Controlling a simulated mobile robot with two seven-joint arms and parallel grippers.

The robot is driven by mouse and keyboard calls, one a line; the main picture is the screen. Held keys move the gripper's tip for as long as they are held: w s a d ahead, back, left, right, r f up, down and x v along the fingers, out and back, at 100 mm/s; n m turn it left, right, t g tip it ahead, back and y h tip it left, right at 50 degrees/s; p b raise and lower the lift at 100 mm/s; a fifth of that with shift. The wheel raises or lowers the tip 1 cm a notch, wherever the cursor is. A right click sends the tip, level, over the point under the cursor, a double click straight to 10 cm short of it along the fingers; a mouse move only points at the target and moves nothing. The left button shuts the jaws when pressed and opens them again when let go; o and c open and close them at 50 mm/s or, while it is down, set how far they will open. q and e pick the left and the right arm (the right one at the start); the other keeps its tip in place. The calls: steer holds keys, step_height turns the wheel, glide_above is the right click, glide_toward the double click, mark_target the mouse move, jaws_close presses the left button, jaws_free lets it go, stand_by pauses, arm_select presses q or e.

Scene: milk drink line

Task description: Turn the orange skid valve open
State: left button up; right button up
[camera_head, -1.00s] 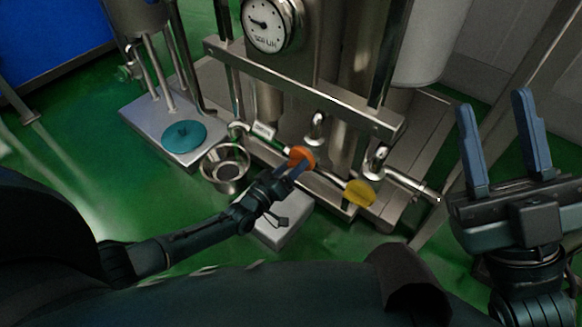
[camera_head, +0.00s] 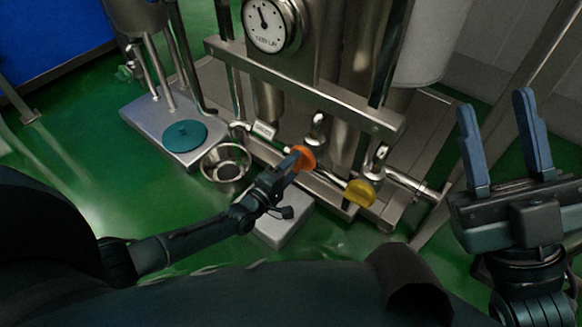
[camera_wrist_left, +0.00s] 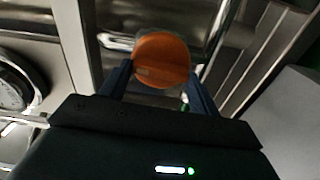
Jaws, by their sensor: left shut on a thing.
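The orange valve handle (camera_head: 304,157) is a round knob on the pipe at the lower front of the steel skid. My left gripper (camera_head: 296,160) reaches it from the lower left and is shut on it. In the left wrist view the orange handle (camera_wrist_left: 161,61) sits between the two fingers (camera_wrist_left: 160,78), one on each side. How far the valve is turned cannot be told. My right gripper (camera_head: 501,140) is open and empty at the right, fingers pointing up, away from the skid.
A yellow valve handle (camera_head: 359,192) sits on the same pipe, right of the orange one. A round gauge (camera_head: 268,25) is above. A steel bucket (camera_head: 226,165) and a teal disc on a grey plinth (camera_head: 152,131) stand to the left. A grey block (camera_head: 284,226) lies below my left wrist.

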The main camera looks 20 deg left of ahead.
arm_select(q)
steer(key=shift+n, duration=0.4)
steer(key=o, duration=1)
steer(key=shift+p+v, duration=2.2)
steer(key=shift+v, duration=4.4)
arm_select(e)
steer(key=shift+w+a+f+m+h, duration=0.15)
steer(key=shift+f+m+h, duration=1.15)
steer(key=shift+m+h, duration=0.25)
steer(key=shift+w+a+f+m+h, duration=0.1)
steer(key=shift+w+f+m+h, duration=0.05)
steer(key=shift+f+m+h, duration=1.3)
steer(key=shift+r, duration=0.15)
